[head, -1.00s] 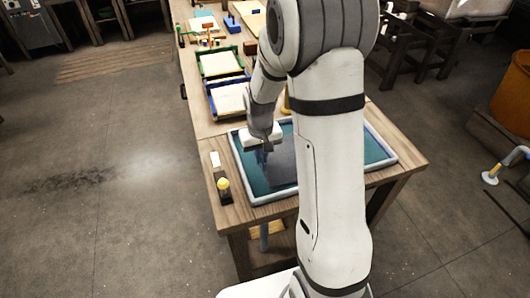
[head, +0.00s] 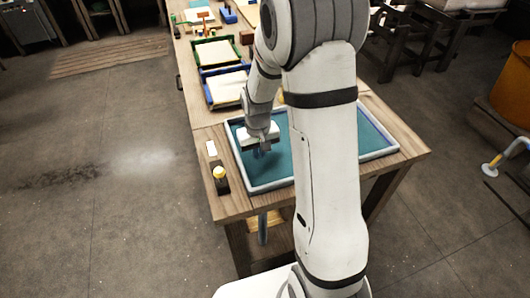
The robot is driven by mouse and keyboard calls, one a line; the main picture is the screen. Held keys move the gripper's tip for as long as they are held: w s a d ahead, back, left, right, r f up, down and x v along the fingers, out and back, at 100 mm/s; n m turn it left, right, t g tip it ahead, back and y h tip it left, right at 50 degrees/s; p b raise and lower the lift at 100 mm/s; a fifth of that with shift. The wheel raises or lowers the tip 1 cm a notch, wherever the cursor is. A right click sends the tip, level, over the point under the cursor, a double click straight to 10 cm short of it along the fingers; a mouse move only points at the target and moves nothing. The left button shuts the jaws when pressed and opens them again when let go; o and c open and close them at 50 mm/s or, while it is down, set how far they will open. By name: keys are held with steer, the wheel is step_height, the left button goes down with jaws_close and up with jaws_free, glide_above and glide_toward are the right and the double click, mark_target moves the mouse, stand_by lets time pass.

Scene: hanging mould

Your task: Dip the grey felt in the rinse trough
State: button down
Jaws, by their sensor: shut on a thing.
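The rinse trough (head: 272,187), a shallow tray with a pale blue-grey rim and teal liquid, lies on the near end of the wooden table. My gripper (head: 263,148) points down over the left part of the trough, close to the liquid. It is shut on the grey felt, which no longer shows clearly; only a dim bluish patch shows under the jaws. I cannot tell how far the felt is below the surface. My arm hides the middle of the trough.
A small dark block with a yellow knob (head: 219,173) and a white piece (head: 211,148) sit left of the trough. Blue (head: 209,101) and green (head: 197,64) framed trays stand farther back. An orange barrel (head: 512,85) stands at the right.

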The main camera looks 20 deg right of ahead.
steer(key=shift+a, duration=0.15)
steer(key=shift+a, duration=1.35)
steer(key=shift+d, duration=0.1)
steer(key=shift+d, duration=1.4)
steer(key=shift+a, duration=0.1)
